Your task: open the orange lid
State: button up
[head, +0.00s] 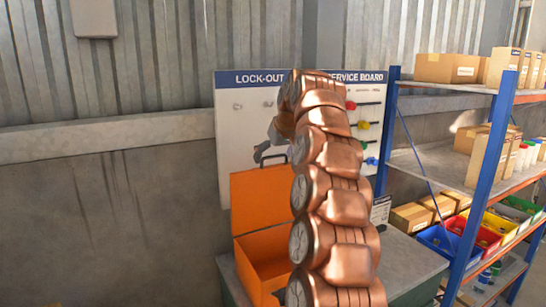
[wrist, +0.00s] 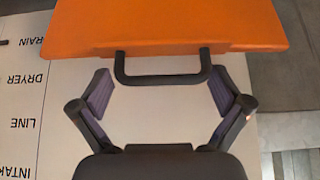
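The orange lid (head: 258,200) stands raised, close to upright, at the back of an orange box (head: 262,268) whose inside shows. In the wrist view the lid (wrist: 180,25) fills the top, with a black handle (wrist: 162,80) projecting from its edge. My gripper (wrist: 165,92) is open, its two fingers apart on either side of the handle, with gaps on both sides. In the head view my gripper (head: 265,150) is above the lid's top edge, partly hidden by my arm. My arm also covers the right part of the box.
The box sits on a grey-topped bench (head: 408,264). A lock-out board (head: 235,125) stands behind it, and its lettered face shows in the wrist view (wrist: 22,110). A blue and orange shelf rack (head: 478,160) with cartons and bins stands at the right.

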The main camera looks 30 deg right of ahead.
jog(key=v, duration=0.7)
dwell(0.4)
jog(key=shift+s+r, duration=0.1)
jog(key=shift+r, duration=0.1)
dwell(0.4)
